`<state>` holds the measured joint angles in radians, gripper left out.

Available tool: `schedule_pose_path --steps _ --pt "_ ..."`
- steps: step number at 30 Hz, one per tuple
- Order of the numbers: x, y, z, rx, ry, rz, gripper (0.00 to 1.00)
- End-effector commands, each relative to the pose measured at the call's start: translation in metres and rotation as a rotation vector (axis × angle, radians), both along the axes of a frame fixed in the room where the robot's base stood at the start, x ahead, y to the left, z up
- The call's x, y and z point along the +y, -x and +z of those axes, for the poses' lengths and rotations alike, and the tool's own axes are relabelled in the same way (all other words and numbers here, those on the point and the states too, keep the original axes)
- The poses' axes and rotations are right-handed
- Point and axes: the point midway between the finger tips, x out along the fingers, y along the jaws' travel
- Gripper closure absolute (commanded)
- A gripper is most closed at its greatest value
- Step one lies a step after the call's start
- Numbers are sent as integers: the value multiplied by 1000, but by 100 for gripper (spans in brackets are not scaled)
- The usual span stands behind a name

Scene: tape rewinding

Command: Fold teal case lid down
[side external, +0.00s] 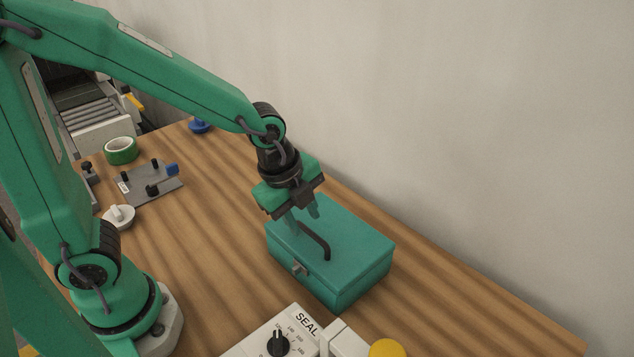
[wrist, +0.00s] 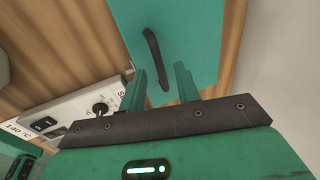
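The teal case (side external: 350,238) stands on the wooden table below my gripper. Its lid lies flat on the body and looks shut, with a dark bar handle (side external: 318,243) on top and a small metal latch (side external: 299,268) on the front. My gripper (side external: 303,214) points down over the lid's rear left part, close to the handle. Its two fingers are apart with nothing held between them. In the wrist view the teal lid (wrist: 190,40) fills the upper middle, and the handle (wrist: 152,45) shows between the open fingers (wrist: 160,72). Whether a finger touches the lid is unclear.
A white sealer (side external: 262,338) marked SEAL, with a black knob, stands in front of the case, with a yellow round part (side external: 388,348) beside it. A green tape roll (side external: 121,150) and a grey plate (side external: 150,183) lie at left. The wall is close behind.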

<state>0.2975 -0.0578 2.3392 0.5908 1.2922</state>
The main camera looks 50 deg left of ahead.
Motion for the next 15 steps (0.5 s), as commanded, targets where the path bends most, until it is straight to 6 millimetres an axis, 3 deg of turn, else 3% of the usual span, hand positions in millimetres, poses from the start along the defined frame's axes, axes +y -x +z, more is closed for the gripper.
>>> schedule_pose_path --steps 6,15 --pt "1 5 23 -5 1 0 68" --pt "3 8 33 -2 1 0 68"
